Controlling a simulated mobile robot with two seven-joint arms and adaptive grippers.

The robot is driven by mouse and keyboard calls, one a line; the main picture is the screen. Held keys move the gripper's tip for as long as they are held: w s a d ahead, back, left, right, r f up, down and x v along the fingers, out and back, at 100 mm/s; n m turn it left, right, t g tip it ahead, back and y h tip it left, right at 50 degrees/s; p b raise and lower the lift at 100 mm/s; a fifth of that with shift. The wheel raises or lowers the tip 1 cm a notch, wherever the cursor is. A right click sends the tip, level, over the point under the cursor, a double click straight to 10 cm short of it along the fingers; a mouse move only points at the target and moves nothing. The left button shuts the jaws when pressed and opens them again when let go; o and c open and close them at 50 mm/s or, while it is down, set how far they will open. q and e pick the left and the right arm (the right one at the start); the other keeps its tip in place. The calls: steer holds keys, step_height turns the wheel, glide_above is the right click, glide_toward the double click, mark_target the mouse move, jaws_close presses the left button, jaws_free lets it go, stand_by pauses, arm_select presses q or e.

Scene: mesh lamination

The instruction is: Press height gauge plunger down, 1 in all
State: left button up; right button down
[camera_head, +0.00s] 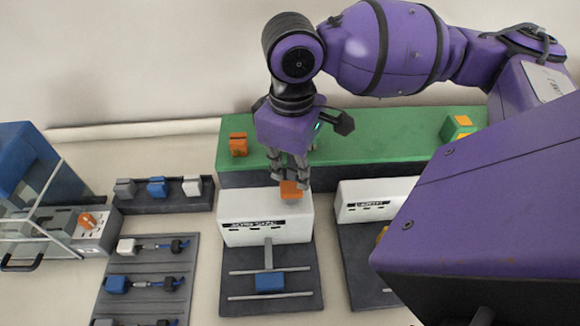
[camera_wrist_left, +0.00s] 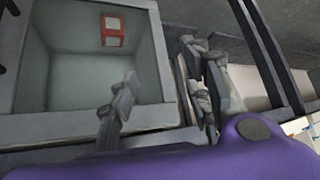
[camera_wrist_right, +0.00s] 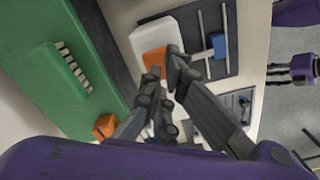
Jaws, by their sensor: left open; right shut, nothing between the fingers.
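The height gauge seems to be the white housing (camera_head: 262,219) with a dark label, standing at the back of a dark base plate. An orange plunger (camera_head: 291,190) sits on its top and also shows in the right wrist view (camera_wrist_right: 154,59). My right gripper (camera_head: 290,181) is shut and empty, pointing down right over the plunger and partly covering it. I cannot tell whether the fingertips touch it. My left gripper (camera_wrist_left: 163,92) is open and empty, beside a pale open bin (camera_wrist_left: 75,75), and is not in the head view.
A blue block (camera_head: 270,282) lies between rails on the gauge's plate. A green block (camera_head: 385,137) with orange parts runs behind. A second white housing (camera_head: 366,203) stands to the right. A dark rack (camera_head: 165,194) and a tray of cabled parts (camera_head: 149,255) are to the left.

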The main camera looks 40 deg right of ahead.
mark_target(291, 187)
stand_by(0.4)
steer(key=shift+f, duration=2.5)
arm_select(q)
steer(key=shift+w+r, duration=0.1)
steer(key=shift+w, duration=0.05)
steer(key=shift+r, duration=0.1)
arm_select(e)
steer(key=shift+r, duration=0.1)
steer(key=shift+r+p, duration=2.05)
steer(key=shift+r, duration=0.8)
steer(key=shift+r+p, duration=0.3)
steer(key=shift+r, duration=0.3)
steer(key=shift+r+p, duration=0.3)
steer(key=shift+r, duration=0.3)
arm_select(q)
steer(key=w+r+t, duration=0.2)
steer(key=w+r, duration=0.4)
steer(key=r, duration=0.2)
steer(key=shift+w+r, duration=0.25)
steer(key=shift+r, duration=0.05)
